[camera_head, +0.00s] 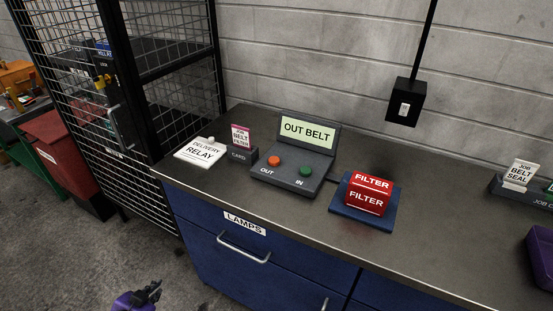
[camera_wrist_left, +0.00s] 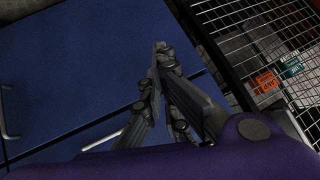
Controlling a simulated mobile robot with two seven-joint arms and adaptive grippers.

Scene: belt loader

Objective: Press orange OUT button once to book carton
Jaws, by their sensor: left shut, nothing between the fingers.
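The control box (camera_head: 295,160) stands on the counter, with a screen (camera_head: 309,132) reading "OUT BELT". Its orange OUT button (camera_head: 274,160) is at the left and its green IN button (camera_head: 305,171) is at the right. A red carton (camera_head: 369,194) marked FILTER sits on a blue pad (camera_head: 346,206) to the right of the box. My left gripper (camera_head: 154,289) is low in front of the counter, well away from the button. In the left wrist view its fingers (camera_wrist_left: 160,50) are shut and empty, against the blue cabinet front. My right gripper is not in view.
A DELIVERY RELAY pad (camera_head: 201,152) and a card holder (camera_head: 241,156) with a BELT FILTER card stand left of the box. A wire mesh cage (camera_head: 170,50) borders the counter's left end. A JOB BELT SEAL card (camera_head: 521,174) stands at the right. The counter's front strip is clear.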

